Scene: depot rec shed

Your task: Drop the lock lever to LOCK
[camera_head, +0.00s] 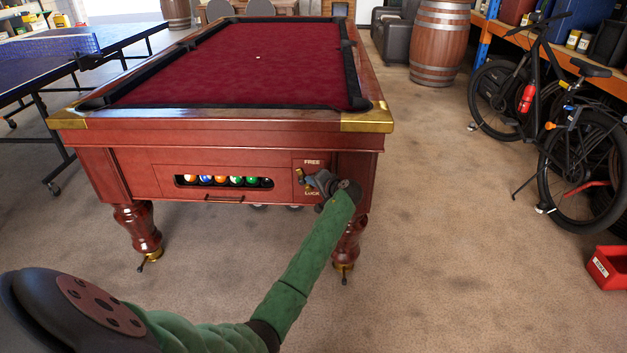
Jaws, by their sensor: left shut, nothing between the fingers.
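The lock lever (301,176) is a small brass piece on the end panel of the pool table (225,140), between the words FREE above and LOCK below. My left gripper (313,182) is at the lever, with its fingers shut and nothing between them. It covers part of the lever, so I cannot tell the lever's exact angle or whether the fingers touch it. My green left arm reaches up to it from the lower left. My right gripper is not in view.
Several balls (220,181) sit in a slot left of the lever. A turned table leg (347,245) stands below my gripper. A bicycle (545,120) and a red bin (607,267) are on the right. The carpet (430,230) between is clear.

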